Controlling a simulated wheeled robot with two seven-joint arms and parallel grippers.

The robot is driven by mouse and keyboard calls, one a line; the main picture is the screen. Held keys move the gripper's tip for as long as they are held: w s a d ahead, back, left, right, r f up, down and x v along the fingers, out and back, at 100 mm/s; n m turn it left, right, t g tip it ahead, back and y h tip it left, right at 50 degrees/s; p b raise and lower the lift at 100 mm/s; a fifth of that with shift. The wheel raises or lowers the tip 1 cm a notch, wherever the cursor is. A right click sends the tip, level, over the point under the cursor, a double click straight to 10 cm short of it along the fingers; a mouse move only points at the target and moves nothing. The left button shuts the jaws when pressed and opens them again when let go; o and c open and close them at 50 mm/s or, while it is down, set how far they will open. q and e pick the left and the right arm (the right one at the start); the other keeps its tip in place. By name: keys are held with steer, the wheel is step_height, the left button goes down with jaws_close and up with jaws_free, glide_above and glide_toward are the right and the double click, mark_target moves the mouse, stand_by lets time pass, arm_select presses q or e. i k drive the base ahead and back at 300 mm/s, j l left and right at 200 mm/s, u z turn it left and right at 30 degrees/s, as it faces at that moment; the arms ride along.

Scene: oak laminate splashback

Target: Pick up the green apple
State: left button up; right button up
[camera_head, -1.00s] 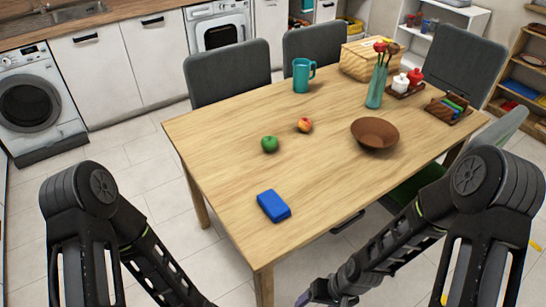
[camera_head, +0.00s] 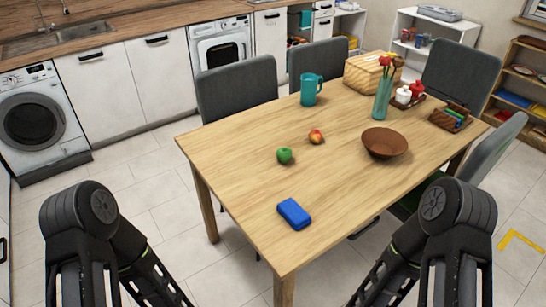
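The green apple (camera_head: 285,156) sits on the wooden table (camera_head: 240,165), left of the middle of the tabletop. A red and yellow fruit (camera_head: 316,137) lies a little behind it to the right, apart from it. My two arms come in from the lower left and lower right, in front of the table and well short of the apple. Both grippers lie outside the picture, below its bottom edge.
A blue block (camera_head: 294,214) lies near the front edge. A brown bowl (camera_head: 384,143) stands to the right. A teal mug (camera_head: 311,90), a vase (camera_head: 383,98) with red flowers and a wicker basket (camera_head: 366,77) stand at the back. Grey chairs (camera_head: 237,88) line the table.

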mark_target(283, 155)
steer(key=j+z, duration=0.1)
steer(key=j, duration=0.75)
steer(key=k+j+z, duration=0.15)
steer(key=j, duration=0.65)
